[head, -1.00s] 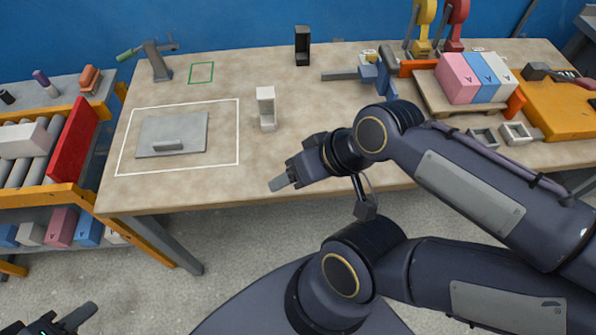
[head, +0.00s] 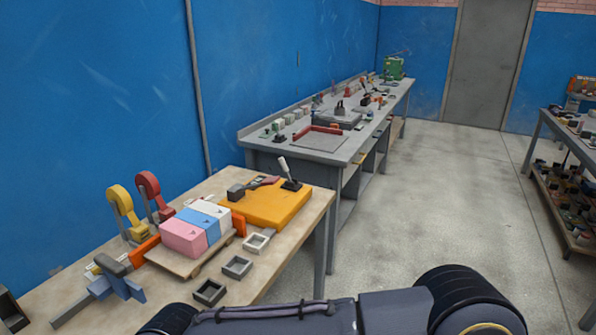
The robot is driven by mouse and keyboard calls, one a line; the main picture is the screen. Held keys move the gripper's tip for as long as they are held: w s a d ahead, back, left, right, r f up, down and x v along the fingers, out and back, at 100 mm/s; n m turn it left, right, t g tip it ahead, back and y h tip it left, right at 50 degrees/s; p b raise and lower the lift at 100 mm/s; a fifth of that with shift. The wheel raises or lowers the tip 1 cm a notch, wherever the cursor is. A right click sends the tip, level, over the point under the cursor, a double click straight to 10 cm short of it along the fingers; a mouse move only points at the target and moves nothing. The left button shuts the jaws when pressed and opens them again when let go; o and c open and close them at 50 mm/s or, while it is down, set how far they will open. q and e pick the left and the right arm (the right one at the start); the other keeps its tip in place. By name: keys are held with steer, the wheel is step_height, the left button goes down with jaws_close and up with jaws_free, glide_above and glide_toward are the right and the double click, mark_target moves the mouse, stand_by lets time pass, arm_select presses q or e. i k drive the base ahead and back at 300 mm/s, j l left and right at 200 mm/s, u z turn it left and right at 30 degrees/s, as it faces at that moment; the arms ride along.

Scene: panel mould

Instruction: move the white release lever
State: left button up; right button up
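A lever with a whitish handle (head: 283,165) leans up and to the left from a small black base (head: 291,185). It stands at the far right corner of the orange plate (head: 262,208), on the near wooden-topped table (head: 290,246). Neither of my grippers shows in the head view. Only links of my arm cross the bottom edge, well in front of the lever.
Pink, blue and white blocks (head: 182,238) sit on a board left of the orange plate. Red (head: 148,184) and yellow (head: 119,201) clamps stand behind them. Small open grey trays (head: 237,267) lie in front. A long grey bench (head: 320,142) stands beyond.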

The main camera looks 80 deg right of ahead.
mark_target(281, 160)
steer(key=z, duration=2.8)
steer(key=i+l, duration=0.25)
steer(key=i, duration=0.2)
steer(key=i+l, duration=0.25)
steer(key=i, duration=0.2)
steer(key=i+l+z, duration=0.1)
steer(key=i+l, duration=0.15)
steer(key=i, duration=0.2)
steer(key=i+l, duration=0.2)
steer(key=i, duration=0.25)
steer(key=i+l+z, duration=0.1)
steer(key=i, duration=0.35)
steer(key=l, duration=0.1)
